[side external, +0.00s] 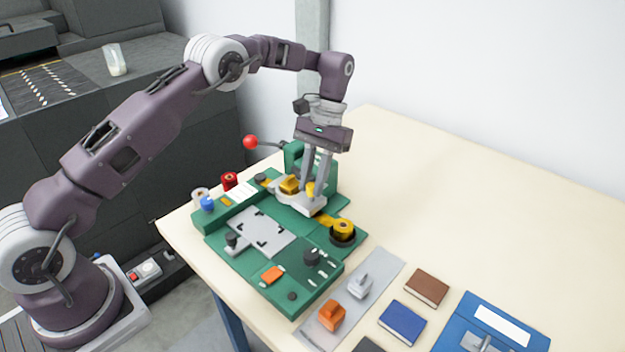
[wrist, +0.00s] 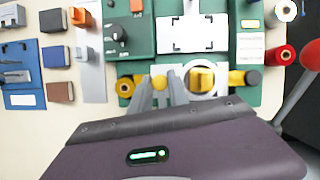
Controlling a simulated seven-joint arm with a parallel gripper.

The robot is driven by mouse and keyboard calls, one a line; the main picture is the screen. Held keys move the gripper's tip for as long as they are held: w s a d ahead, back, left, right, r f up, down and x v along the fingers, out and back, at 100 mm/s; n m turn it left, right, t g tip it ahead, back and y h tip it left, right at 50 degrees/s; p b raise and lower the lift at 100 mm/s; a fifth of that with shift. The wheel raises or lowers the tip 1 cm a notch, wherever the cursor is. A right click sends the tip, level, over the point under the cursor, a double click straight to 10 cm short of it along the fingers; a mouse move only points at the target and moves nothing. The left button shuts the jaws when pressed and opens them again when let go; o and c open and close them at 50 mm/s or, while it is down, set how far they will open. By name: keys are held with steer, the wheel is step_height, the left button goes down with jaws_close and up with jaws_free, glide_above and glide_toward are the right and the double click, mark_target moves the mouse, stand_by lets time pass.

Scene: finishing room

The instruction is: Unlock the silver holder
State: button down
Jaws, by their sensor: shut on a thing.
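A silver holder (side external: 313,206) sits on the green machine (side external: 270,235) below the upright press part. It carries a yellow block (side external: 289,184) and a small yellow knob (side external: 310,189). My gripper (side external: 314,183) points down over the holder, its two fingers shut on the yellow knob. In the wrist view, my fingers (wrist: 160,84) stand on either side of the knob, with the yellow block (wrist: 201,78) and the silver holder (wrist: 219,90) just to the right. The fingers hide part of the knob and holder.
A red-ball lever (side external: 250,142) sticks out left of the press. A yellow roll (side external: 343,228) stands right of my gripper. An orange block (side external: 331,316) and a grey piece (side external: 360,286) lie on a grey strip. The table's far right is clear.

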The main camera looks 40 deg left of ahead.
mark_target(312, 184)
stand_by(0.3)
steer(key=c, duration=1.3)
jaws_free()
steer(key=shift+o, duration=0.2)
step_height(312, 184, up, 10)
